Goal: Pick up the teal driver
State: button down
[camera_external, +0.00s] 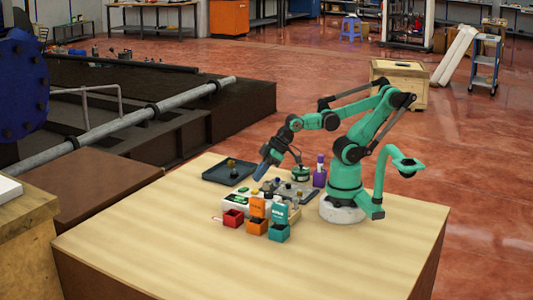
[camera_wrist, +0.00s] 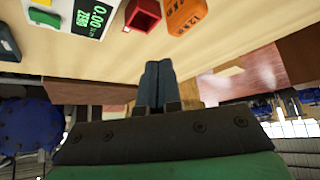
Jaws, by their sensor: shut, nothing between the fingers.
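A teal labelled block (camera_external: 279,213) stands at the teal open box (camera_external: 279,233) near the front of the table, in the external view. I cannot tell for sure that this block is the driver. No teal object shows on the table in the wrist view. My gripper (camera_external: 260,175) is raised above the back left part of the table, apart from the teal block. In the wrist view my gripper (camera_wrist: 155,72) has its two dark fingers together, with nothing between them.
A red box (camera_external: 233,218) and an orange box (camera_external: 257,227) stand left of the teal box. An orange block (camera_wrist: 190,14) and a scale display (camera_wrist: 93,17) show in the wrist view. A dark tray (camera_external: 229,172) and a purple object (camera_external: 319,172) stand farther back. The front table is clear.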

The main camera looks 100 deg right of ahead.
jog(key=shift+c, duration=1.8)
grip_release()
notch_tip(320, 180, up, 5)
jog(key=n+g+y, duration=0.3)
jog(key=n+g, duration=0.1)
jog(key=n, duration=0.5)
send_over(280, 204)
jog(key=s, duration=0.1)
jog(key=f, duration=0.4)
jog(key=d+f, duration=0.1)
jog(key=f, duration=0.1)
jog(key=shift+f, duration=0.8)
jog(key=shift+x, duration=2.8)
